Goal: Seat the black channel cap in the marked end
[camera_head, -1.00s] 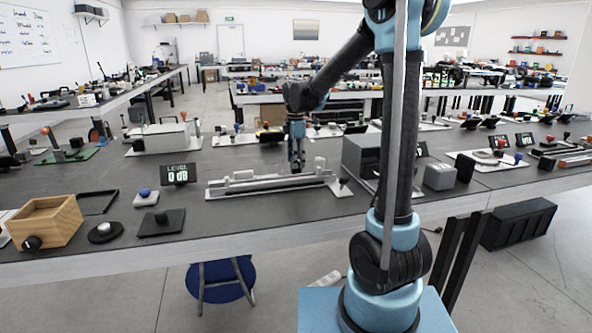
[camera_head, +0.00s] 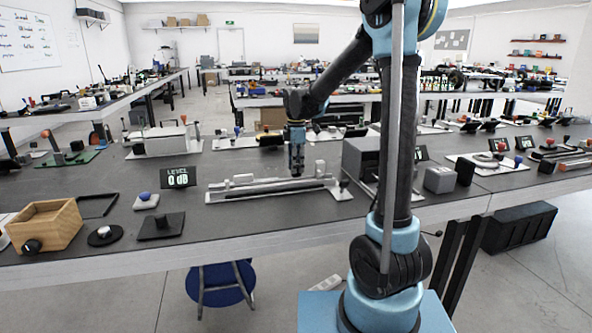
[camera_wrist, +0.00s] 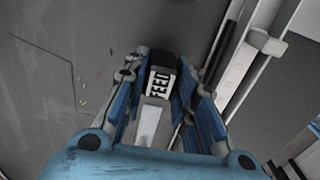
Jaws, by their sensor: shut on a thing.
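My gripper (camera_head: 297,172) hangs over the long grey channel fixture (camera_head: 228,197) on the dark bench. In the wrist view, my gripper (camera_wrist: 160,92) is shut on a small block, black at its far end, with a white label reading FEED (camera_wrist: 160,84) and a pale grey near part. This seems to be the black channel cap, but its lower side is hidden. The channel's rails (camera_wrist: 238,50) run at a slant on the right of the wrist view, apart from the held block. No end mark is clear in these views.
A display reading LEVEL 0 dB (camera_head: 178,177) stands left of the fixture. A large grey box (camera_head: 362,158) stands close on its right.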

